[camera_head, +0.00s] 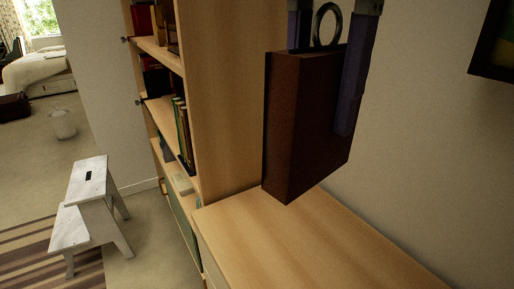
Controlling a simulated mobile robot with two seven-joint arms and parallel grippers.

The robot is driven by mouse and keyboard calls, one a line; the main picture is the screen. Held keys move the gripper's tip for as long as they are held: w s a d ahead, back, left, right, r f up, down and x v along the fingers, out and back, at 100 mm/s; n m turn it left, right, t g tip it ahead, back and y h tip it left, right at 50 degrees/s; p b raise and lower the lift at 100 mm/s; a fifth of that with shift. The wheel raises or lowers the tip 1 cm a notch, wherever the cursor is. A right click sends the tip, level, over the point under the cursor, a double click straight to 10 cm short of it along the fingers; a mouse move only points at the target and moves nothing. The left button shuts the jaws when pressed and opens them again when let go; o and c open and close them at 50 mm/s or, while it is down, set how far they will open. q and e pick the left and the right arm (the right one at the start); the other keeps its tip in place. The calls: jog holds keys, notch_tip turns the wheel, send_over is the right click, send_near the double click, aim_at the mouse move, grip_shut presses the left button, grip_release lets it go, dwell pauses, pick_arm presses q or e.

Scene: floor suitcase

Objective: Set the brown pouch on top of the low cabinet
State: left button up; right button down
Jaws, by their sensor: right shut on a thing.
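The brown pouch (300,120) is a dark, box-like shape with a ring at its top. It hangs upright in the upper middle of the head view, over the low cabinet (290,245). My right gripper (325,75) comes down from the top edge and is shut on the pouch, one finger along its right side and the other partly hidden behind its top left. The cabinet has a pale wooden top, bare where it shows. The pouch's lower corner overlaps the cabinet top in the picture; I cannot tell whether they touch. My left gripper is not in view.
A tall wooden bookshelf (228,100) with books stands against the cabinet's left end. A wall is close behind, with a dark picture frame (496,40) at upper right. A white step stool (88,205) stands on the floor at left, by a striped rug (30,255).

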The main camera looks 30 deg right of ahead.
aim_at(326, 157)
jog(key=f+n+b, duration=0.1)
jog(key=f+n, duration=0.1)
jog(key=n, duration=0.1)
jog(key=d+f+n+b, duration=0.1)
jog(key=n, duration=0.3)
jog(key=f+n+b, duration=0.1)
jog(key=f+n, duration=0.1)
jog(key=n, duration=0.2)
jog(key=shift+w+d+f, duration=0.2)
jog(key=shift+d+f, duration=0.1)
jog(key=n, duration=0.1)
jog(key=f+n+b, duration=0.1)
jog(key=n, duration=0.2)
jog(key=shift+d+f, duration=0.25)
jog(key=shift+d, duration=0.1)
jog(key=shift+f+n+b, duration=0.3)
jog(key=shift+n, duration=0.1)
jog(key=shift+f+b, duration=1.55)
jog(key=shift+f, duration=8.15)
jog(key=shift+f, duration=0.2)
jog(key=shift+c, duration=1.1)
grip_release()
